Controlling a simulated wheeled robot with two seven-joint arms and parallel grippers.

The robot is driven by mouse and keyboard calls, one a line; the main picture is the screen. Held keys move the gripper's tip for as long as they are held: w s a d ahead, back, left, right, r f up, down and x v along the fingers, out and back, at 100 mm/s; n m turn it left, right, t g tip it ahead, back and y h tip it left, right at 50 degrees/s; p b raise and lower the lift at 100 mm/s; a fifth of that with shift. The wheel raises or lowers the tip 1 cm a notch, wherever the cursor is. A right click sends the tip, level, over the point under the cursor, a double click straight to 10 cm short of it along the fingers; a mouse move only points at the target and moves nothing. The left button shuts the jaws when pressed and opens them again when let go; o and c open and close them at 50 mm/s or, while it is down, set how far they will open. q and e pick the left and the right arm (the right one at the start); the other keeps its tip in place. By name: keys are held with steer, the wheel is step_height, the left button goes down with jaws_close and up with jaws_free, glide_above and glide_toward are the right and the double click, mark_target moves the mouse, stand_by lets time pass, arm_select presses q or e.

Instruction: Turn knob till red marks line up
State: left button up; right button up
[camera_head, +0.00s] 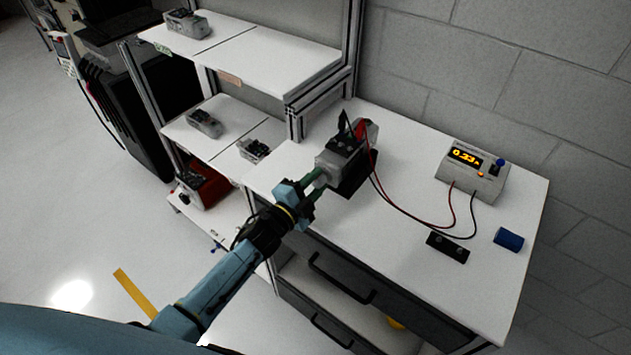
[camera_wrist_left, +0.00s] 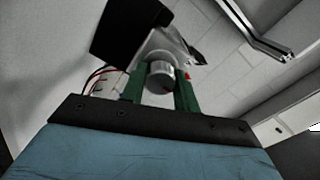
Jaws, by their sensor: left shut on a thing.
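A grey servo unit (camera_head: 338,160) with a black base stands on the white bench, red and black clips on its top. Its round metal knob (camera_wrist_left: 159,77) faces my left gripper (camera_head: 316,186). The gripper's green fingers stand on both sides of the knob in the left wrist view (camera_wrist_left: 160,98) and are shut on it. A small red mark (camera_wrist_left: 187,75) shows beside the knob in the wrist view. Whether it lines up with another red mark cannot be told. My right gripper is not in view.
A meter box (camera_head: 472,172) reading about 0.33 sits at the bench's right, wired to the servo by red and black leads. Shelves (camera_head: 262,62) with similar units stand left.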

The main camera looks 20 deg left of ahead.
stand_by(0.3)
arm_select(q)
steer(key=o, duration=1)
steer(key=shift+c, duration=0.2)
steer(key=v, duration=1.3)
steer(key=shift+s+b, duration=0.25)
steer(key=shift+b, duration=0.05)
